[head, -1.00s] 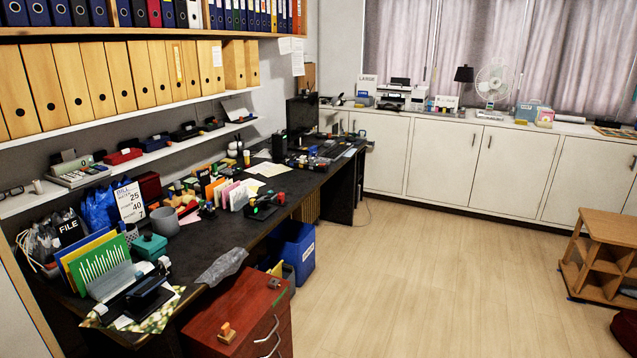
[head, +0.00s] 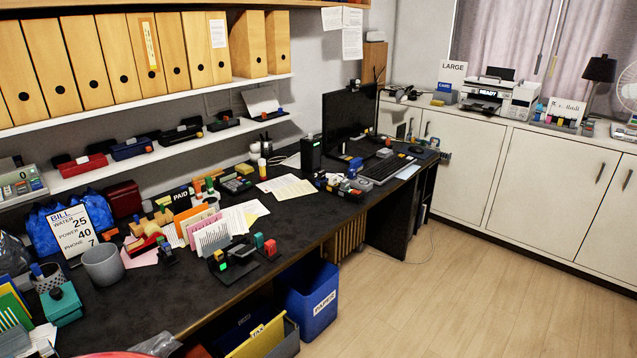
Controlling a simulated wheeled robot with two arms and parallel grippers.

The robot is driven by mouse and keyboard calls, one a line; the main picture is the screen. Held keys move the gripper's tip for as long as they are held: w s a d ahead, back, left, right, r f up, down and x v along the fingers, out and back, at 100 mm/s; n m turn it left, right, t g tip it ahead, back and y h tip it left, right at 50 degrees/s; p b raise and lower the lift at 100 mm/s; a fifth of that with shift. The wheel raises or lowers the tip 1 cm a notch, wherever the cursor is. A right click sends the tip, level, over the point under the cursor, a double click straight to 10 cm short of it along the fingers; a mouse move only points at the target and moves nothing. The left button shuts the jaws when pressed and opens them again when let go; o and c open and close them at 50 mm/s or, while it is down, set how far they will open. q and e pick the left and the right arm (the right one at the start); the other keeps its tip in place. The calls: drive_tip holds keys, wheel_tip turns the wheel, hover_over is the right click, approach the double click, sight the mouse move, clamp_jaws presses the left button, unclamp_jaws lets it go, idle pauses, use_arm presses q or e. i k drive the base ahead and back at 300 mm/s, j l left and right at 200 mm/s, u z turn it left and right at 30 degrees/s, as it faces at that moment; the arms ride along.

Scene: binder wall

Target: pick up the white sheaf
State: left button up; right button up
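White papers lie in several places on the dark desk (head: 150,300), and I cannot tell which one is the white sheaf. A white, partly yellowish stack (head: 288,188) lies flat in the middle of the desk. White sheets (head: 240,217) stand or lean behind a striped white card (head: 212,236) in the row of coloured cards. More white paper (head: 292,161) lies near the wall, partly hidden. Neither of my grippers is in view.
A grey mug (head: 103,265), a bill sign (head: 72,230) and stamps (head: 240,255) crowd the desk's left half. A blue paper bin (head: 312,297) stands by the desk front. The floor (head: 440,310) at right is clear.

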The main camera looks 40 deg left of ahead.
sight(210, 238)
drive_tip(key=i+u, duration=0.4)
drive_tip(key=i+l+u, duration=0.2)
drive_tip(key=i+u, duration=0.25)
drive_tip(key=i+l+u, duration=0.4)
drive_tip(key=j, duration=0.1)
